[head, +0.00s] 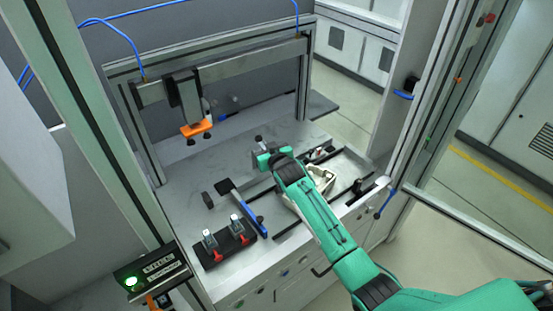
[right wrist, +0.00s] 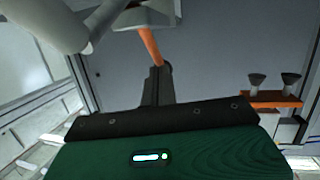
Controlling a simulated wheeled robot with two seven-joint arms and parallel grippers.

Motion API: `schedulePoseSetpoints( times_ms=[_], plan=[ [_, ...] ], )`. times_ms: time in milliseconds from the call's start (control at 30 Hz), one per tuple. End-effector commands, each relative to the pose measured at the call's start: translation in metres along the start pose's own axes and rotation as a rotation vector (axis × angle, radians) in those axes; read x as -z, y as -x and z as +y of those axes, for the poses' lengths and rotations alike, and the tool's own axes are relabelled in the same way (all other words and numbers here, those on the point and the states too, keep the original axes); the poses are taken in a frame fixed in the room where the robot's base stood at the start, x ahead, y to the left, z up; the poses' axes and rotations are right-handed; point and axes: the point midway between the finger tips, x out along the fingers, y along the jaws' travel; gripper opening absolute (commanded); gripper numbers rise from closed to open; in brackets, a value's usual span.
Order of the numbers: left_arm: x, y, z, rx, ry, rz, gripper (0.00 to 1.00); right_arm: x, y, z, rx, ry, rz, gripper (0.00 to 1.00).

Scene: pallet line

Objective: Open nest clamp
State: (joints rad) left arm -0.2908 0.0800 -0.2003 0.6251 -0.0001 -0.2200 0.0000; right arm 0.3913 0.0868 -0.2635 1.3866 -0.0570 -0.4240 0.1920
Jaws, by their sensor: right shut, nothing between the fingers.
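My right arm reaches in from the lower right of the head view. Its gripper (head: 264,157) is low over the middle of the bench, beside the nest area, shut and empty. A pale, light-coloured part (head: 322,180) shows partly behind my arm; the arm hides much of the nest. A dark clamp-like piece (head: 361,185) stands right of the pale part; I cannot tell whether it is the nest clamp or how it is set. In the right wrist view an orange bar (right wrist: 150,45) rises beyond a dark upright piece (right wrist: 156,85). My left gripper is not in view.
A gantry beam (head: 230,70) crosses above the bench and carries an orange suction tool (head: 197,129), also in the right wrist view (right wrist: 272,99). A black block (head: 225,248) with red parts sits at the front left. A blue-handled bar (head: 248,208) lies left of my arm.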

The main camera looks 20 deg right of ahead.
Motion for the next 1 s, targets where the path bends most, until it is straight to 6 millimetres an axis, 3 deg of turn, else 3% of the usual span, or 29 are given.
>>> schedulePoseSetpoints(
  times_ms=[400,1000],
  plan=[
    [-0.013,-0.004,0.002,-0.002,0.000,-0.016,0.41,-0.007,-0.020,-0.004,0.000,0.006,-0.034,0.00],
    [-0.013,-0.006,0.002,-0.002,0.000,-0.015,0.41,-0.008,-0.024,-0.005,0.001,0.006,-0.034,0.00]
  ],
)
